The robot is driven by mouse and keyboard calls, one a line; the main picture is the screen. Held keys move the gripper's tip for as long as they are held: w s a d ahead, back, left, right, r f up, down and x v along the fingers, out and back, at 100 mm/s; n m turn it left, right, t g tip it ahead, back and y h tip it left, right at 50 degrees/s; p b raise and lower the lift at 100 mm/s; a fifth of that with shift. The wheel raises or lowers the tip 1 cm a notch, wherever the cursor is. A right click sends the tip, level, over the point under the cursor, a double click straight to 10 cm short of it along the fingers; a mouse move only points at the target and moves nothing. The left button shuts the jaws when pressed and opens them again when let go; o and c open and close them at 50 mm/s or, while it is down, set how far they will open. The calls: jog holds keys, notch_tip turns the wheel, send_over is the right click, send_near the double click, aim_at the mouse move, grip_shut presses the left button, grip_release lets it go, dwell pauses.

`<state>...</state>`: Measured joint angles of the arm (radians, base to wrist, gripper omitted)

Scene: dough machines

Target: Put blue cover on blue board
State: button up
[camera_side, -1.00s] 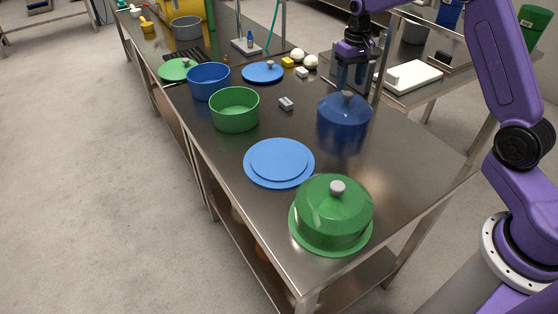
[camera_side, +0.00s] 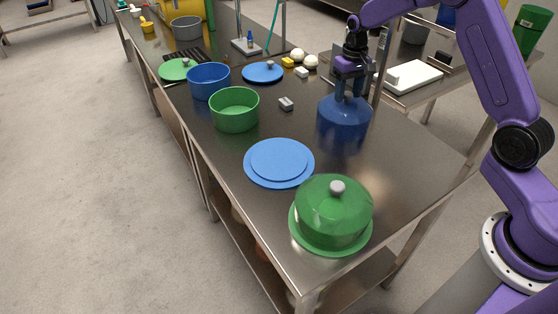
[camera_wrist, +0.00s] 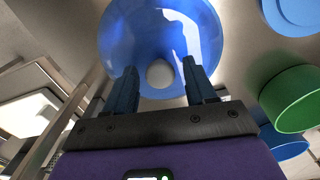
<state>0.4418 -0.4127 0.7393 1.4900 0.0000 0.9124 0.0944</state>
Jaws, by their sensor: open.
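The blue cover (camera_side: 344,121) is a translucent blue dome standing on the steel table, apart from the blue board. The blue board (camera_side: 279,162) is a flat round disc with a raised centre, bare, to the lower left of the cover. My gripper (camera_side: 350,97) is directly above the cover, pointing down, fingers around its top. In the wrist view the cover (camera_wrist: 160,35) fills the upper middle. Its pale round knob (camera_wrist: 160,73) lies between the two open fingers (camera_wrist: 163,82), with a gap on each side. In the side view the fingers hide the knob.
A green cover (camera_side: 334,207) sits on a green board at the table's front. A green pot (camera_side: 234,110), a blue pot (camera_side: 209,81) and a small grey block (camera_side: 286,104) stand to the left. A steel post stands just behind my gripper. Bare steel lies between cover and blue board.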

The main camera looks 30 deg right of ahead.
jog(key=c, duration=1)
jog(key=shift+o, duration=0.2)
jog(key=shift+r, duration=3.55)
jog(key=s+a+r+n, duration=0.1)
jog(key=a+n, duration=0.2)
jog(key=a, duration=1)
jog(key=s+a+n, duration=0.2)
jog(key=a+n, duration=0.1)
jog(key=a, duration=1)
jog(key=shift+s+r, duration=0.3)
jog(key=shift+r, duration=0.1)
